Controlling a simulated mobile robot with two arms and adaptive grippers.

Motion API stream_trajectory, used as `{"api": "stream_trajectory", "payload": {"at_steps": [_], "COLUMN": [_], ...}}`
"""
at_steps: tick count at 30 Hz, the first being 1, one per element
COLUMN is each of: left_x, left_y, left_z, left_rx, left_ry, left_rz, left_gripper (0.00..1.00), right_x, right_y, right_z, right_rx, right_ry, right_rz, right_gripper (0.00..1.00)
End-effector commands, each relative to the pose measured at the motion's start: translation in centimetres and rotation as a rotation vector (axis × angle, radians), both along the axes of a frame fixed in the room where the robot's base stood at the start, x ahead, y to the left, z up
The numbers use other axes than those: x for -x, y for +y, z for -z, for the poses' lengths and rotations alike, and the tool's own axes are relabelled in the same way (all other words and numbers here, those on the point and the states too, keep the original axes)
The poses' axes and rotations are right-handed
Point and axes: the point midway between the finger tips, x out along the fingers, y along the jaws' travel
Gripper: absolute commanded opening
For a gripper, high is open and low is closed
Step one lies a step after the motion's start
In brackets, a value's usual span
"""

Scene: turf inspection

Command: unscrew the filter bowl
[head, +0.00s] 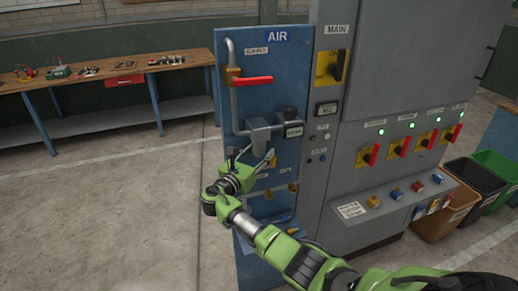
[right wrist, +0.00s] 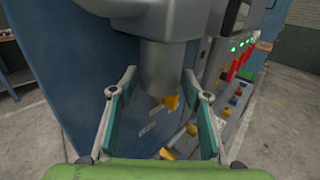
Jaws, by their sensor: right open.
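The filter bowl (right wrist: 161,68) is a grey cylinder hanging below a grey housing in the right wrist view. My right gripper (right wrist: 158,88) is open, with one finger on each side of the bowl and visible gaps between. In the head view my right gripper (head: 256,158) is just below the grey filter unit (head: 258,132) on the blue AIR panel (head: 282,100); the bowl is partly hidden there. A small yellow part (right wrist: 170,102) shows below the bowl. My left gripper is out of view.
A red-handled supply valve (head: 252,81) and a gauge (head: 293,130) are on the panel. The grey MAIN cabinet (head: 375,100) with several red-and-yellow switches stands to the right. A tool bench (head: 100,75) is at the left. Open floor lies left of the panel.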

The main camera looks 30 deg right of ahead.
Motion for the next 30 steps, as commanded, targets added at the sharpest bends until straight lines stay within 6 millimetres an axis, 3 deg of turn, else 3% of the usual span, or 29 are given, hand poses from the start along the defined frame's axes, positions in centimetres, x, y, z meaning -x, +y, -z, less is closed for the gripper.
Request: {"api": "stream_trajectory", "payload": {"at_steps": [1, 21, 30], "left_x": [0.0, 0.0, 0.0], "left_y": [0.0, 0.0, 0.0], "left_z": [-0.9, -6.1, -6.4], "left_rx": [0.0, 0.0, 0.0], "left_ry": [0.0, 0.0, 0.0], "left_rz": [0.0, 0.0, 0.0], "left_gripper": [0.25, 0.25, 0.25], "right_x": [0.0, 0.2, 0.1], "right_y": [0.0, -0.1, -0.2], "right_z": [-0.5, -0.4, 0.0], "right_rx": [0.001, 0.003, 0.002], "right_ry": [0.0, 0.003, 0.001], "right_rz": [-0.016, -0.292, -0.427], "right_gripper": [0.44, 0.44, 0.44]}}
